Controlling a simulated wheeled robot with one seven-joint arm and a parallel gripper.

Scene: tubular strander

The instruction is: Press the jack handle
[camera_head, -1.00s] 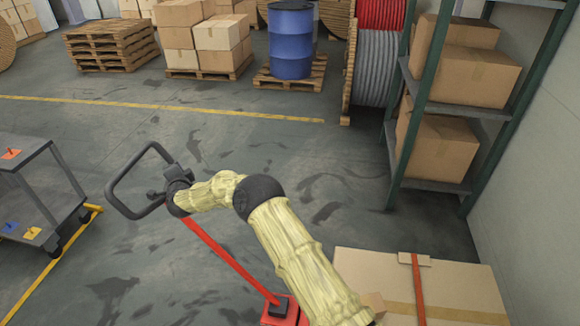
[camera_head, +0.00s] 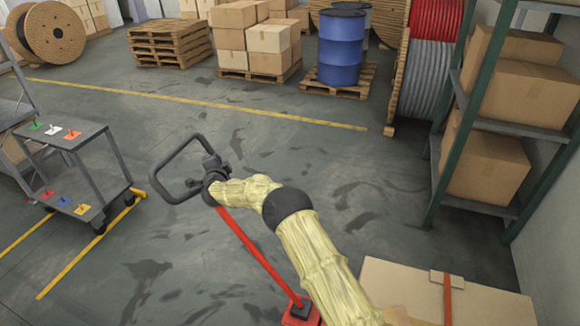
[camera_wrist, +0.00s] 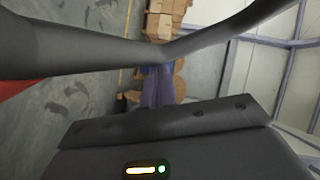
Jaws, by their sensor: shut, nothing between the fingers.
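The jack handle (camera_head: 176,158) is a black loop on top of a red shaft (camera_head: 255,252). The shaft slopes down to a red jack body (camera_head: 301,314) at the bottom edge, which is partly cut off. My gripper (camera_head: 196,186) is at the loop's right side, at the end of my yellow-sleeved arm. Its fingers are small and dark against the handle. In the wrist view a dark handle bar (camera_wrist: 95,52) crosses just ahead of my shut gripper (camera_wrist: 170,122). Whether they touch cannot be told.
A grey cart (camera_head: 75,150) with coloured parts stands at left. A green shelf (camera_head: 470,110) with boxes is at right, and a large carton (camera_head: 400,290) lies at lower right. A blue drum (camera_head: 340,47) and pallets stand behind. The middle floor is clear.

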